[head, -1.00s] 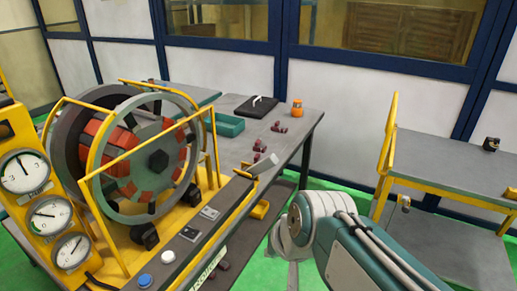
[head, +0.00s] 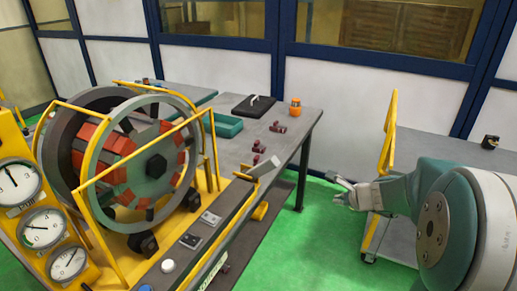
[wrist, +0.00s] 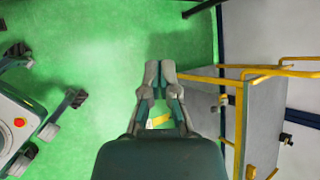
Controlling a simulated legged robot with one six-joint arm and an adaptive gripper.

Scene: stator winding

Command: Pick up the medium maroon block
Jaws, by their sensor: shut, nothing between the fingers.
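Several small maroon blocks lie on the grey workbench (head: 237,150) in the head view. One group of maroon blocks (head: 278,127) lies toward the back right, and other maroon blocks (head: 258,147) lie nearer the yellow machine. They are too small to tell which is the medium one. My gripper (head: 340,188) is right of the bench, over the green floor, apart from the blocks. In the wrist view my gripper (wrist: 160,66) has its fingertips together with nothing between them. No maroon block shows in the wrist view.
The stator machine (head: 150,165) with its yellow guard rails stands left of the blocks. A green tray (head: 228,125), a black plate (head: 253,105) and an orange container (head: 295,107) are on the bench. A cart with yellow rails (head: 388,150) stands close behind my gripper. Green floor is clear between.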

